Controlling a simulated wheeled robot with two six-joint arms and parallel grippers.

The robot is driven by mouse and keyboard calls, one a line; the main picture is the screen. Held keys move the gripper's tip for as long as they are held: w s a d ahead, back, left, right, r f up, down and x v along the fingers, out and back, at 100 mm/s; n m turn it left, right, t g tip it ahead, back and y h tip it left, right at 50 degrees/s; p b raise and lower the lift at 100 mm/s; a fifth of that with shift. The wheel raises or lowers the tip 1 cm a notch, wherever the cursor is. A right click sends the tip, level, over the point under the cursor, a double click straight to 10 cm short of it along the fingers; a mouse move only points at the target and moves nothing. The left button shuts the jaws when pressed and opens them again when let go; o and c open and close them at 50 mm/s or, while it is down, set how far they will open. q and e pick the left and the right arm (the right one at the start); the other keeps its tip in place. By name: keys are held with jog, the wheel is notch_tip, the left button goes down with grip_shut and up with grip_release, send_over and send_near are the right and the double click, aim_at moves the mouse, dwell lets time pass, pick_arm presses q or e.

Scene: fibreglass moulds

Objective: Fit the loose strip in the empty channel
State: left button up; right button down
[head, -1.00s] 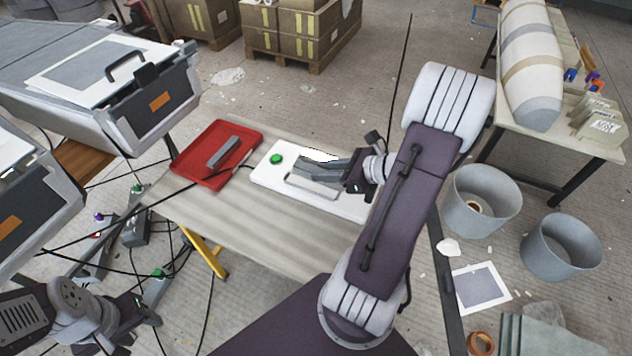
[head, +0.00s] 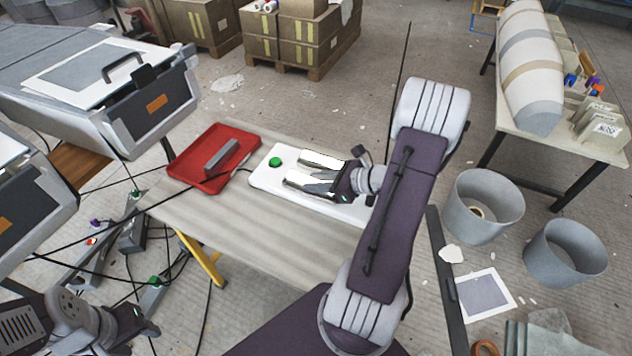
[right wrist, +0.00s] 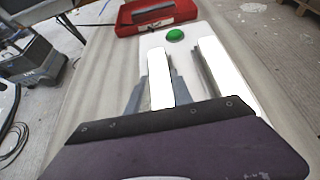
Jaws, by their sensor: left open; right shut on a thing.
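A white board (head: 266,181) with a green knob (head: 275,162) lies on the bench. My right gripper (head: 318,181) reaches over it from the right. My left gripper (head: 125,275) is open, low at left, off the bench.
A red tray (head: 190,180) holding a grey bar (head: 221,156) stands left of the board. The bench's front left (head: 220,215) is bare. Grey cases (head: 150,105) with black fronts stand at left. Buckets (head: 483,205) and a side table (head: 590,145) are at right.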

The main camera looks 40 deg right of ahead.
jog(key=c, duration=1.1)
grip_release()
jog(key=shift+f, duration=0.1)
jog(key=shift+d+r+p, duration=0.1)
jog(key=shift+r+p, duration=0.25)
jog(key=p+v, duration=0.2)
jog(key=v, duration=0.8)
jog(key=shift+s+d+p, duration=0.1)
jog(key=shift+s+p, duration=0.15)
jog(key=shift+p, duration=0.15)
jog(key=shift+s+d+r, duration=0.25)
jog(key=shift+s+r, duration=0.05)
jog(key=shift+s, duration=0.25)
